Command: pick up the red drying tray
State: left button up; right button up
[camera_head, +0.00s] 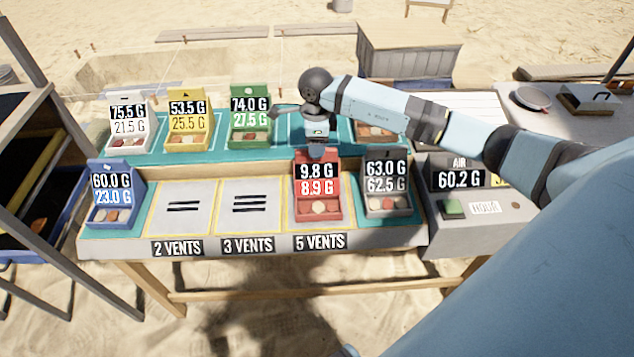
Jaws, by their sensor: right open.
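The red drying tray (331,210) stands on the front row of the table, on the spot above the "5 VENTS" label. Its upright back panel reads 9.8 G and 8.9 G, and a few pale and reddish pieces lie in it. My right gripper (316,152) points down at the top edge of the tray's back panel. It is open; its fingertips are small and partly blurred against the panel, and I cannot tell whether they touch it. My left gripper is not in view.
Empty pads marked "2 VENTS" (182,222) and "3 VENTS" (249,222) lie left, then a blue tray (118,206). White (127,141), yellow (186,141) and green (249,136) trays stand behind.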

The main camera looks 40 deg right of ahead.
notch_tip(320, 180, down, 3)
jog(key=shift+r, duration=0.1)
grip_shut()
dwell(0.3)
